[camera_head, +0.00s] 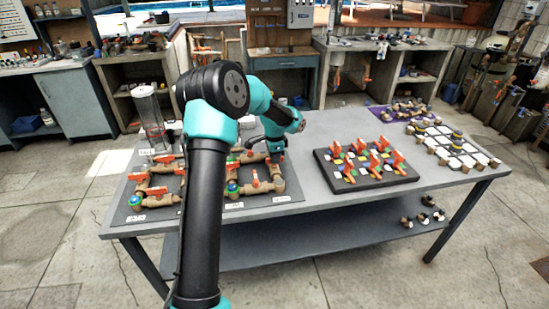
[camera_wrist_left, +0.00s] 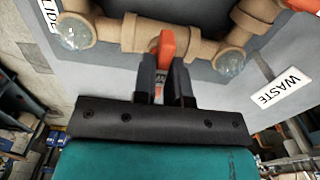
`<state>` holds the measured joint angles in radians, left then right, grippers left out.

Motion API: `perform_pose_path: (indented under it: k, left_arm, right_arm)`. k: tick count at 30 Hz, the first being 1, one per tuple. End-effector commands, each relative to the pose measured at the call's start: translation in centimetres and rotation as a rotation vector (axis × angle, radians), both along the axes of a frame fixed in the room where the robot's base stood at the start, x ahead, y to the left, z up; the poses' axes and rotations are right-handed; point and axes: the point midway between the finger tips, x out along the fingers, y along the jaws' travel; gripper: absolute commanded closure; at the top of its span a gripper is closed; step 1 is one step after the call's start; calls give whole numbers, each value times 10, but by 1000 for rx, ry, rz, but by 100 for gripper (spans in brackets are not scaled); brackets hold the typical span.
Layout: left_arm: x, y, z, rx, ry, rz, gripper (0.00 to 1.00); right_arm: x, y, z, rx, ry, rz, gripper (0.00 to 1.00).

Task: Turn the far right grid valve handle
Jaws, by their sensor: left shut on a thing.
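The pipe grid of tan pipes lies on a grey board (camera_head: 270,205) at the left of the table, with several orange handles such as the front-right one (camera_head: 255,178). My left gripper (camera_head: 275,154) reaches down over the grid's far right part. In the left wrist view, its two black fingers (camera_wrist_left: 165,80) are shut on an orange valve handle (camera_wrist_left: 167,44), which sits on a tan pipe (camera_wrist_left: 190,42) between two joints. In the head view my gripper and arm hide this handle and part of the grid. My right gripper is not in view.
A black board with orange handles (camera_head: 345,187) lies right of the grid on the table (camera_head: 320,125). Pipe fittings (camera_head: 450,146) lie at the table's right end. A clear cylinder (camera_head: 147,113) stands behind the grid. A "WASTE" label (camera_wrist_left: 281,87) shows beside the pipes.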

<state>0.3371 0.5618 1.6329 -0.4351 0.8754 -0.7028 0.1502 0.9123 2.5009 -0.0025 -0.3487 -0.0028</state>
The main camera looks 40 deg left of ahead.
Motion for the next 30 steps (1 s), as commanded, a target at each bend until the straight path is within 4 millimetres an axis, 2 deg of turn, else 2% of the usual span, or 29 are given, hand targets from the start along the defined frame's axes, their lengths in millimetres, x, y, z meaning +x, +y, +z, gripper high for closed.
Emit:
perform_pose_path:
  k: [17,18,24,26,30]
  left_arm:
    - [0,0,1,0,-1,-52,100]
    - [0,0,1,1,-2,-52,86]
    - [0,0,0,0,-1,-51,67]
    - [0,0,0,1,-1,-51,62]
    - [0,0,0,0,0,-50,62]
  right_arm:
    - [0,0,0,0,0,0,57]
    - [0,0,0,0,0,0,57]
    - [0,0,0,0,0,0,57]
    - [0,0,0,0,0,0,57]
    - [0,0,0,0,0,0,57]
